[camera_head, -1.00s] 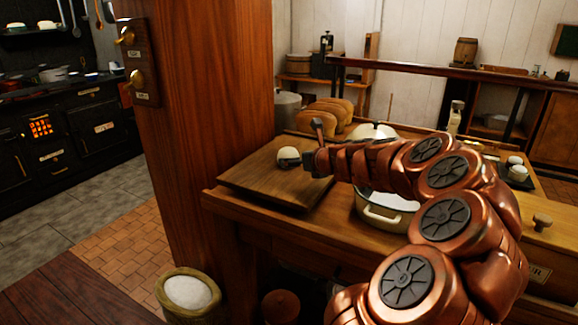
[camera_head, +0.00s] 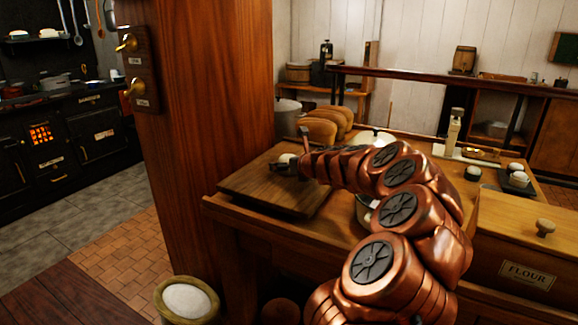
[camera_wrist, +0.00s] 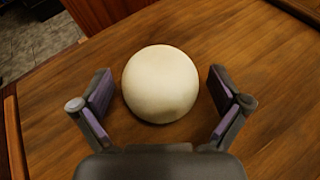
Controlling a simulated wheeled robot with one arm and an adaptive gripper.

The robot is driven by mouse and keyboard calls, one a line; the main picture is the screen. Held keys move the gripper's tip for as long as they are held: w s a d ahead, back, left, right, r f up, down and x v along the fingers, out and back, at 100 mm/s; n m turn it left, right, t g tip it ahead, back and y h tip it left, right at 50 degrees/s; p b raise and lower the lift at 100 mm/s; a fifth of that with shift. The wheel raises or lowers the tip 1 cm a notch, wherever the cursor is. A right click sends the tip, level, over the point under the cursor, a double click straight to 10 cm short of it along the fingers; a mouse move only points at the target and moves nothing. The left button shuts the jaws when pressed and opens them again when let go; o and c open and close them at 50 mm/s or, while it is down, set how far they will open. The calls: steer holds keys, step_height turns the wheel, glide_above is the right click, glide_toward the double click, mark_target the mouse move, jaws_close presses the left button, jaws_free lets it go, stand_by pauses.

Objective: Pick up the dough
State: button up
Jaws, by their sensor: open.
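The dough (camera_wrist: 160,84) is a smooth, pale round lump on the wooden board. In the wrist view it sits between the two open fingers of my gripper (camera_wrist: 160,92), with a gap on each side. In the head view the dough (camera_head: 287,158) shows at the far part of the board (camera_head: 265,195), partly hidden by my gripper (camera_head: 285,168). My gripper is open and low over the board.
Several bread loaves (camera_head: 322,127) lie behind the board. A pale pot (camera_head: 364,212) is partly hidden behind my arm. A wooden flour box (camera_head: 528,240) is at the right. A thick wooden post (camera_head: 205,130) rises left of the table.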

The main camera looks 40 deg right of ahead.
steer(key=shift+c, duration=0.4)
steer(key=c, duration=1.3)
